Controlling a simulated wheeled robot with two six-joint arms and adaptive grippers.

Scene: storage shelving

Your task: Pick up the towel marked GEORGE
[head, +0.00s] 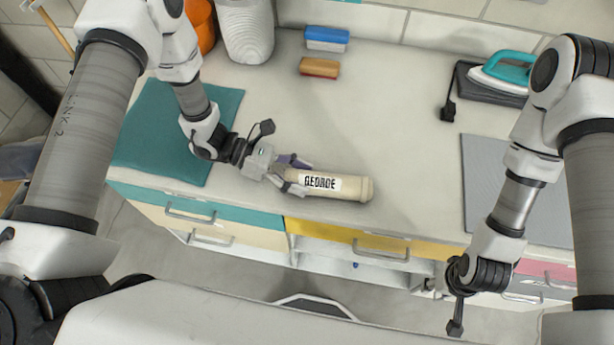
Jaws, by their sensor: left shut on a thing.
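The towel marked GEORGE (355,188) is a cream roll with a white label in black letters. It lies level along the front edge of the counter, at the middle of the head view. My left gripper (294,175) comes in from the left and is shut on the roll's left end, with its fingers on both sides. I cannot tell whether the roll rests on the counter or hangs just above it. My right arm's dark wrist shows at the lower right, in front of the counter; its gripper fingers do not show.
The counter (400,130) holds a teal mat (165,105), a grey mat (500,190), an iron (503,72), a blue-and-white box (326,38) and an orange-brown brush-like block (319,68). An orange container (200,22) and a white ribbed bin (246,30) stand at the back left. The counter's middle is clear.

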